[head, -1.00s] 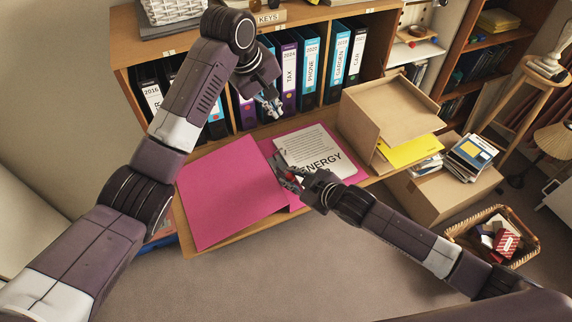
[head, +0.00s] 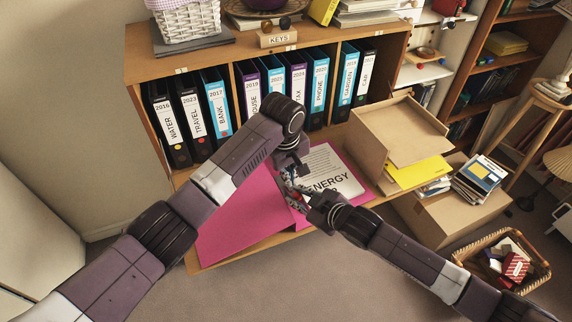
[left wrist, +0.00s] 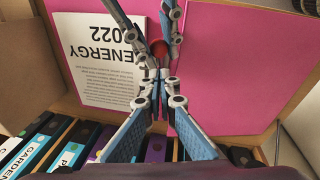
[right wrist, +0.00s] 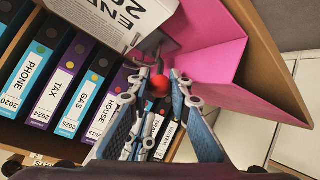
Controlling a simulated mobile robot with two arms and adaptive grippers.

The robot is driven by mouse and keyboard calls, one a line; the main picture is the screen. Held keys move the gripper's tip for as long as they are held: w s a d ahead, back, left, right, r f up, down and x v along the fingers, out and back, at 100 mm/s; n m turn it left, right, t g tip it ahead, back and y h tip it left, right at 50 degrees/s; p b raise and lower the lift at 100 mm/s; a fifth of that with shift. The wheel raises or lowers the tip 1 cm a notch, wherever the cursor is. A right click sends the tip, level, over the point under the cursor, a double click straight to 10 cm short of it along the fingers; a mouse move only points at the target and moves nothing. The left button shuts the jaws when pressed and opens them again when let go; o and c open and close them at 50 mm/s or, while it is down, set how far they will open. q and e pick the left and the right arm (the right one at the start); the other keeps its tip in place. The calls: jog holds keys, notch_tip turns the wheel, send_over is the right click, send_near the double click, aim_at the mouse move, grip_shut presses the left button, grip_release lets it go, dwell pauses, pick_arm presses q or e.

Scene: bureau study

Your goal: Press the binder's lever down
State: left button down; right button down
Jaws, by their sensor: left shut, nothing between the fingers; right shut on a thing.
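The open pink binder (head: 240,222) lies on the desk-height board, with white sheets headed ENERGY 2022 (head: 335,175) on its right half. A red ball, the knob of its lever (right wrist: 160,84), shows between the fingertips of my right gripper (head: 299,194); it also shows in the left wrist view (left wrist: 160,47). My right gripper is shut on this knob. My left gripper (left wrist: 158,98) is shut and empty, close to my right gripper and over the binder's middle. In the head view my left arm and hand hide the lever.
A row of labelled binders (head: 297,88) stands in the shelf behind. A cardboard tray (head: 400,130) with a yellow folder (head: 420,172) is right of the open binder. A carton (head: 450,212) and a basket (head: 540,270) stand farther right.

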aim_at(296, 193)
pick_arm(q)
jog(key=shift+s+d+f, duration=0.4)
jog(key=shift+s+f, duration=0.15)
jog(key=shift+f, duration=0.25)
pick_arm(e)
jog(key=shift+f, duration=0.1)
pick_arm(q)
jog(key=shift+s+d+f, duration=0.2)
jog(key=shift+s+f, duration=0.45)
jog(key=shift+d, duration=0.15)
pick_arm(e)
jog(key=c, duration=1.8)
grip_release()
jog(key=shift+r, duration=0.2)
pick_arm(q)
jog(key=shift+w, duration=0.1)
pick_arm(e)
jog(key=shift+o, duration=0.2)
jog(key=shift+f, duration=0.1)
